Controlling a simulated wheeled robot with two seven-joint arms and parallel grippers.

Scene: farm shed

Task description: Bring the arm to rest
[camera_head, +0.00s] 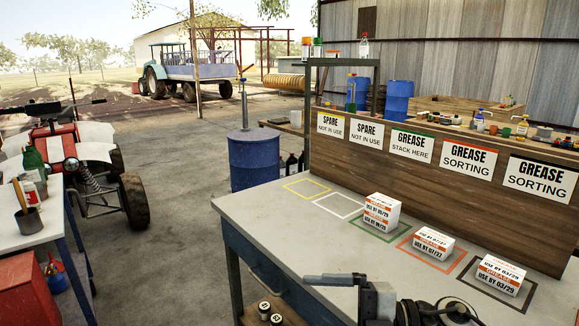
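My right gripper (312,281) is low in the head view, over the front edge of the grey workbench (262,215), with its arm coming from the bottom right. One grey finger points left; the other is not clearly seen, so its opening is unclear. No held object shows. White-and-orange grease boxes (381,213) sit on the green square, seemingly stacked two high. Another box (426,243) sits on the orange square, and another (497,277) on the dark square at the right. All are apart from the gripper. My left gripper is out of view.
Yellow (306,188) and white (339,206) squares on the bench are empty. A wooden backboard (430,195) with signs stands behind. A blue drum (256,160) stands beyond the bench.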

